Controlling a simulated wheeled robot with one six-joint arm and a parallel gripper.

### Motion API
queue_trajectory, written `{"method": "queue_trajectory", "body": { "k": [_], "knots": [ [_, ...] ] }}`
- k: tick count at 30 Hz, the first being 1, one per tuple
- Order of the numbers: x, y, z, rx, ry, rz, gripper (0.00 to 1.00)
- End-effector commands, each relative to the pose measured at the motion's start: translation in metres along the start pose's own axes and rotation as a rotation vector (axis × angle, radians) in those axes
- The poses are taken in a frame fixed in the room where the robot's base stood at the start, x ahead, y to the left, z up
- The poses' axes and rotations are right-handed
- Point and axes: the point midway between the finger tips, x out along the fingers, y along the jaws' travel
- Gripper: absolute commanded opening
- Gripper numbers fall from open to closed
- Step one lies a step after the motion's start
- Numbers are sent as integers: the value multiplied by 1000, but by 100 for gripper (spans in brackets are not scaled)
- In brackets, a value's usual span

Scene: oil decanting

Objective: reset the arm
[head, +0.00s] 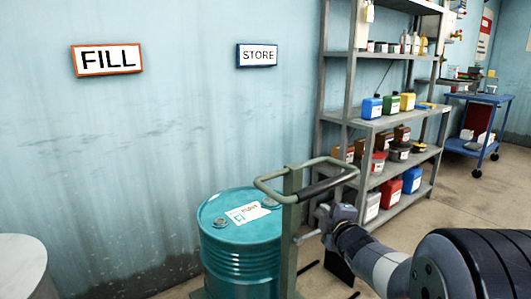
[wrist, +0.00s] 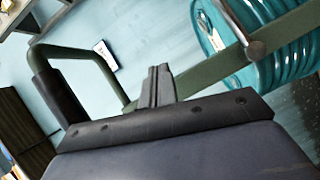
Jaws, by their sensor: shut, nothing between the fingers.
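My gripper (wrist: 158,70) is shut and empty in the wrist view, its two fingers pressed together. Behind it is the dark green frame of a drum trolley (wrist: 88,52) with a black grip. In the head view my arm reaches in from the lower right and ends just right of the trolley (head: 290,230), below its handle. The fingers are hard to make out there. Whether they touch the trolley cannot be told. A teal drum (head: 240,262) stands upright left of the trolley post, and its ribbed side shows at the top right of the wrist view (wrist: 290,62).
A grey shelf rack (head: 345,100) with bottles and cans stands behind my arm. A blue cart (head: 478,98) is at the far right. A pale round-topped object (head: 20,262) is at the lower left. Floor is open at the right.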

Motion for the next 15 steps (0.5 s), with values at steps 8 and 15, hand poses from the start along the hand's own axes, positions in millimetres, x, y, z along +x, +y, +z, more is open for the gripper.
{"method": "queue_trajectory", "body": {
  "k": [8,15],
  "knots": [
    [-30,0,-29,-2,2,1,0],
    [-47,1,-29,-2,0,2,0]
  ]
}}
